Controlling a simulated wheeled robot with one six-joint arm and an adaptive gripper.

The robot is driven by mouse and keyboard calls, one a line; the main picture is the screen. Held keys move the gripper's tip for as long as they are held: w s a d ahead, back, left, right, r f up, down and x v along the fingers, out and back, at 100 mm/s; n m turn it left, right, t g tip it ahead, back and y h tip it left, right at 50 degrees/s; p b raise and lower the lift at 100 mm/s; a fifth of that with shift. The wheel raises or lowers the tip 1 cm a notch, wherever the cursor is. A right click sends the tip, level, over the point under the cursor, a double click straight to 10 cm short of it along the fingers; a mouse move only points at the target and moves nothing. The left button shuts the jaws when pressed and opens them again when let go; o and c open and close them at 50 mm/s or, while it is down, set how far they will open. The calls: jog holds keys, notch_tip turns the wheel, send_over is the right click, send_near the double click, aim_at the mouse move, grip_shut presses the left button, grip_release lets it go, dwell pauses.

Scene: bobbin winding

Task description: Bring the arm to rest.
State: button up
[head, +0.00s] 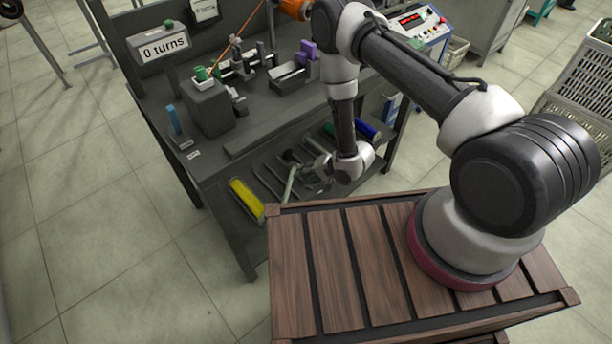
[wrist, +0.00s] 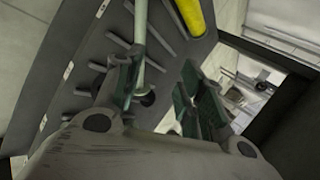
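My arm reaches out from the wooden-slatted top and bends down in front of the workbench (head: 240,150). My gripper (head: 312,178) is low, beside the bench's lower slotted shelf, small and partly hidden by the wrist in the head view. In the wrist view my gripper (wrist: 165,88) has its two fingers apart, with nothing clearly held between them. A pale rod (wrist: 140,35) runs down close to the left finger; I cannot tell whether they touch.
A yellow cylinder (head: 247,198) lies on the lower shelf, with blue (head: 367,130) and green ones farther right. On the bench top are a winding fixture (head: 245,65), a grey block (head: 208,108) and purple pieces (head: 308,50). Floor at left is clear.

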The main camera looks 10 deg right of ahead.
dwell(0.4)
jog(key=s+d+f+n+g+h, duration=0.4)
jog(key=s+d+f, duration=0.1)
jog(key=s+d, duration=0.3)
jog(key=s+d+r+n+g+h, duration=0.1)
jog(key=d+r+n+h, duration=0.1)
jog(key=d+r, duration=0.2)
jog(key=s+d+r+n+g+h, duration=0.1)
jog(key=d+r, duration=0.2)
jog(key=r, duration=0.8)
jog(key=d+r+g+h, duration=0.1)
jog(key=d+r, duration=0.3)
jog(key=r, duration=0.6)
jog(key=s+d+r+n+g+h, duration=0.1)
jog(key=d+r+h, duration=0.15)
jog(key=r, duration=0.85)
jog(key=s+d+r+t+y, duration=0.1)
jog(key=s+r, duration=0.3)
jog(key=r, duration=0.6)
jog(key=s+d+r+m+t, duration=0.1)
jog(key=s+d+r+t, duration=0.2)
jog(key=r, duration=0.7)
jog(key=s+d+r+m+t+y, duration=0.1)
jog(key=s+r+t, duration=0.3)
jog(key=r, duration=0.5)
jog(key=shift+s+d+r+y, duration=0.4)
jog(key=shift+s+d, duration=0.35)
jog(key=shift+s, duration=0.2)
